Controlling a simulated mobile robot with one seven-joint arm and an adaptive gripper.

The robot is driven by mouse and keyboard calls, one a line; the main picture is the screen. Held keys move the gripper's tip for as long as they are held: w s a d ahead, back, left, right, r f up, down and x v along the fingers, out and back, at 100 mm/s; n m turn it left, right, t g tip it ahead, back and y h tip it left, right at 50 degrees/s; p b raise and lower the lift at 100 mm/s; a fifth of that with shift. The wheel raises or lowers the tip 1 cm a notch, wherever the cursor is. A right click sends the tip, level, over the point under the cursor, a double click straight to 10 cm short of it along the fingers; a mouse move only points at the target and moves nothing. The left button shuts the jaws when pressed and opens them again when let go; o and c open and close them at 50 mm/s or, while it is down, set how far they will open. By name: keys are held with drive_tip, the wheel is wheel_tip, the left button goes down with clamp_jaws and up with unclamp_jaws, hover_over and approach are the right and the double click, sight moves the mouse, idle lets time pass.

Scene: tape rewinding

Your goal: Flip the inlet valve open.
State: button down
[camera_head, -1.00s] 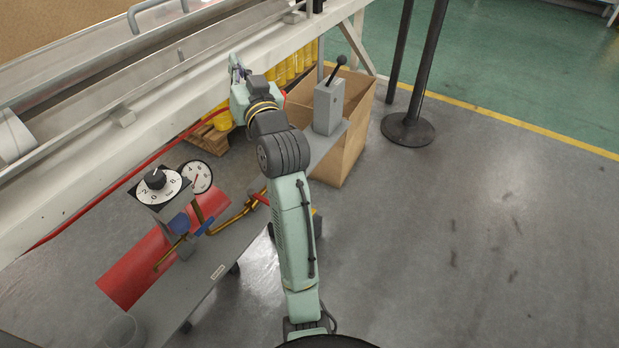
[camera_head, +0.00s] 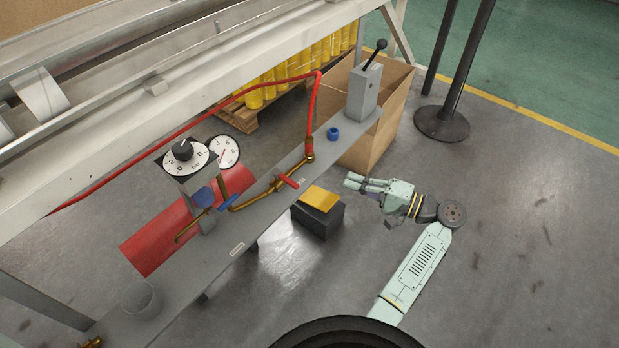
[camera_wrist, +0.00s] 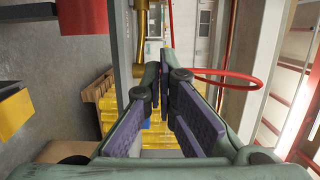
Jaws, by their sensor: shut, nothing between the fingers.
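A brass pipe on the grey bench carries a red valve handle (camera_head: 287,181) and, further left, a blue valve handle (camera_head: 228,203). No label shows which one is the inlet valve. A red hose (camera_head: 316,92) meets the brass fitting (camera_head: 309,157) at the pipe's right end. My gripper (camera_head: 349,183) is to the right of the bench, apart from both handles, with its fingers pointing left toward the pipe. In the wrist view its fingers (camera_wrist: 165,78) are shut and empty. A red part (camera_wrist: 82,16) and a brass part (camera_wrist: 139,50) show beyond them.
A dark block with a yellow top (camera_head: 320,198) stands between my gripper and the bench. A lever box (camera_head: 364,92), a blue ring (camera_head: 333,134) and a dial unit (camera_head: 188,158) are on the bench. A cardboard box (camera_head: 388,118) stands behind.

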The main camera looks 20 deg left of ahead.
sight(286, 179)
drive_tip(key=shift+a, duration=0.1)
drive_tip(key=shift+s+a+p, duration=0.4)
drive_tip(key=shift+a+p, duration=0.25)
drive_tip(key=shift+a, duration=1.25)
drive_tip(key=shift+s+a+p, duration=0.35)
drive_tip(key=shift+a+p, duration=0.35)
drive_tip(key=shift+a, duration=1.15)
drive_tip(key=shift+s+a+p, duration=0.4)
drive_tip(key=shift+a+p, duration=0.25)
drive_tip(key=shift+a, duration=1.25)
